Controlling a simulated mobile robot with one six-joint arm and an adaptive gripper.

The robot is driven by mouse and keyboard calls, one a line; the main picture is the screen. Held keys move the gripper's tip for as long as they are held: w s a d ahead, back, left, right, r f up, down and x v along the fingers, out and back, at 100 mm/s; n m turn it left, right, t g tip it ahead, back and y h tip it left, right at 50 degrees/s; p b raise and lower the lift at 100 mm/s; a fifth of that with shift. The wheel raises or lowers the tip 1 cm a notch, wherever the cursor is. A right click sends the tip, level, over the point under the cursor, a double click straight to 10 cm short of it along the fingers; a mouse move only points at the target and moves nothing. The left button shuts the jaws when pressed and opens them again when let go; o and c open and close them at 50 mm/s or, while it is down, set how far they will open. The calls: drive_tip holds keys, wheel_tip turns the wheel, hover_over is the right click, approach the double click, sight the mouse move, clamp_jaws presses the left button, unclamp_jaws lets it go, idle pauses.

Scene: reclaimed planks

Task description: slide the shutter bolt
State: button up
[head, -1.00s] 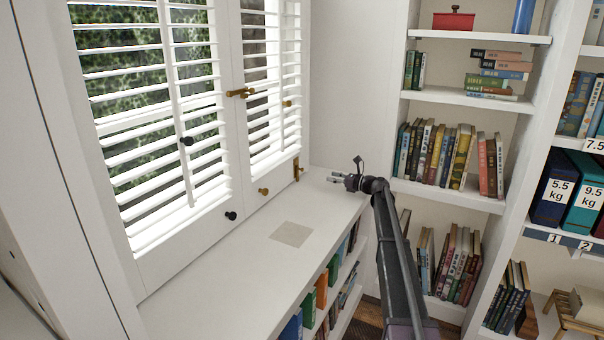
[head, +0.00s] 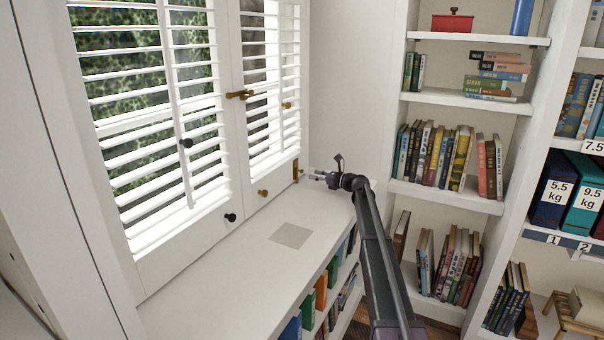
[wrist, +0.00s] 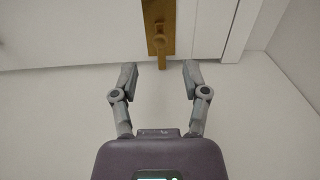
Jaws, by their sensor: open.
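The white louvred shutters (head: 160,130) stand closed over the window. A small upright brass bolt (head: 295,171) sits at the lower right corner of the right shutter, just above the sill. My gripper (head: 316,177) is just right of this bolt in the head view. In the wrist view my gripper (wrist: 160,72) is open and empty, with the knob ahead and between the two fingers' lines, apart from the fingertips.
A brass latch (head: 240,94) crosses the shutter seam. Brass knobs and black knobs (head: 187,143) are on the shutters. The white sill (head: 225,265) is clear except for a flat beige square (head: 290,236). Bookshelves (head: 450,195) stand at the right.

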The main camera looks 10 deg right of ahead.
sight(302, 172)
drive_tip(key=shift+x, duration=3.25)
clamp_jaws()
